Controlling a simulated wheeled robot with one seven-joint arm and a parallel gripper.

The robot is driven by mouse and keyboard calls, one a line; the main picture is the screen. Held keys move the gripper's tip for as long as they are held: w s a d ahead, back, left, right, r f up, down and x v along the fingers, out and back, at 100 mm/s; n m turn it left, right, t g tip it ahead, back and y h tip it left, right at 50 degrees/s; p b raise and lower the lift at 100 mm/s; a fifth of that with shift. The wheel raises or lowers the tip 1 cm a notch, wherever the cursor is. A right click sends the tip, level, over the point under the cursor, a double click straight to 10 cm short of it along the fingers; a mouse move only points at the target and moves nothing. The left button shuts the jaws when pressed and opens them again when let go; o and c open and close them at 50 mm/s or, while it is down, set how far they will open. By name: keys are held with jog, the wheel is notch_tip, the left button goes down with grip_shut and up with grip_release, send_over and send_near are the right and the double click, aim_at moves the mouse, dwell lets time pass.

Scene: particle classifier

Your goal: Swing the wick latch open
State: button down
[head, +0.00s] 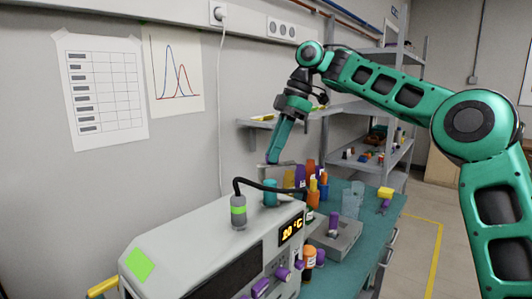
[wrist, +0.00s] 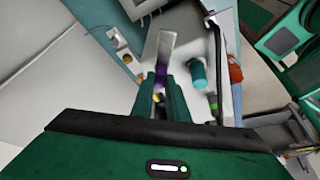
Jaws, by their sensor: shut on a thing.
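The white classifier (head: 185,245) stands on the bench with a lit display. A teal cylinder (head: 270,193) stands up at its back; it also shows in the wrist view (wrist: 198,74), just right of my fingers. My gripper (head: 273,157) points down above and behind the classifier. In the wrist view my gripper (wrist: 160,84) is shut on the end of a flat grey bar (wrist: 166,48), which appears to be the wick latch. A purple patch shows at the fingertips. The bar's hinge is not clear. In the head view the bar (head: 286,164) is thin and partly hidden.
Orange and purple bottles (head: 318,189) crowd the teal bench (head: 385,212) to the right. A grey shelf unit (head: 375,110) stands behind, with a wall at left.

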jog(key=shift+w+d+r, duration=0.1)
jog(key=shift+w+r, duration=0.05)
jog(key=shift+w, duration=0.05)
jog(key=c, duration=1.8)
grip_release()
jog(key=shift+w, duration=0.1)
jog(key=shift+o, duration=0.4)
